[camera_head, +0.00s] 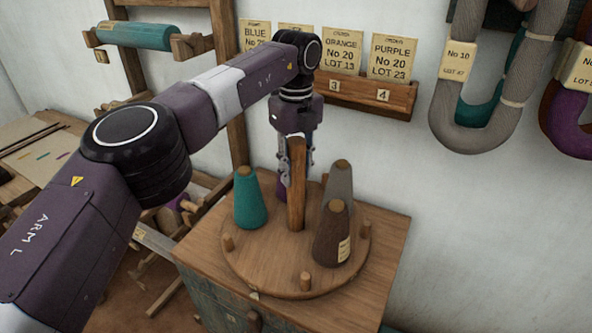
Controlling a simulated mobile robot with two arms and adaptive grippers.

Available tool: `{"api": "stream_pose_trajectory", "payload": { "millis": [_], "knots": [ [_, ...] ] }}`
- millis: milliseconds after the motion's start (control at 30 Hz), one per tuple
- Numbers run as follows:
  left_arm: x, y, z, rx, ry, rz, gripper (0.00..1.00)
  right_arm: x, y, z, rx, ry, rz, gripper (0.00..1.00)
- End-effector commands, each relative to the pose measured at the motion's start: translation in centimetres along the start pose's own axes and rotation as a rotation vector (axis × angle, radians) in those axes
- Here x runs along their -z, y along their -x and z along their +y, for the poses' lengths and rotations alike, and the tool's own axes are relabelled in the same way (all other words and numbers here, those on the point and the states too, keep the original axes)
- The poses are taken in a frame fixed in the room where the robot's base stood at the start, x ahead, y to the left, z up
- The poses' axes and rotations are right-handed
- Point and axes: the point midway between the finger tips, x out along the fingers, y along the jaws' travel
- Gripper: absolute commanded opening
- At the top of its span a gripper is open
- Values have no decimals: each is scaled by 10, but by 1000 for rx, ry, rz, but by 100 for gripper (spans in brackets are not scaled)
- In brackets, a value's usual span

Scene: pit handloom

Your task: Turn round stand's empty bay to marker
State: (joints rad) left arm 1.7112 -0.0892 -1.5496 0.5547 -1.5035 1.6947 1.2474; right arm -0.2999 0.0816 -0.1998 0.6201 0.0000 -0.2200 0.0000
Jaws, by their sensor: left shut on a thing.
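The round wooden stand (270,272) sits on a wooden cabinet top. A tall wooden post (296,205) rises from its middle. My left gripper (296,170) points down with a finger on each side of the post, shut on it. A teal cone (250,203) stands at the left of the stand, a grey cone (341,182) at the right and a dark brown cone (332,235) at front right. A purple cone (281,190) is mostly hidden behind the gripper. The front-left part between bare pegs is empty. A small pale spot (254,295) at the cabinet's front edge may be the marker. My right gripper is out of view.
A wall rack (370,95) with labelled cards is close behind my left wrist. Yarn hanks (475,120) hang at the right. A wooden frame with a teal roll (135,35) stands at the back left. The cabinet's front corners are clear.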

Motion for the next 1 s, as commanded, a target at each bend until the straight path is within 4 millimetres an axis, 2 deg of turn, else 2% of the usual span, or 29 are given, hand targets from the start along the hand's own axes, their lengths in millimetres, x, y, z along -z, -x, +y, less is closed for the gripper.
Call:
{"api": "stream_pose_trajectory", "payload": {
  "millis": [33,667,700,833,1000],
  "knots": [
    [-3,4,-1,8,11,-10,0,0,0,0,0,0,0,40],
    [-3,5,-1,8,34,-10,0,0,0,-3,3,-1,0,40],
    [-3,5,-1,8,34,-10,35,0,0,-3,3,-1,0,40],
    [-2,3,-1,5,32,-6,48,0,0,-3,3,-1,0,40],
    [-1,2,0,3,31,-4,48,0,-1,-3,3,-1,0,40]
  ]
}}
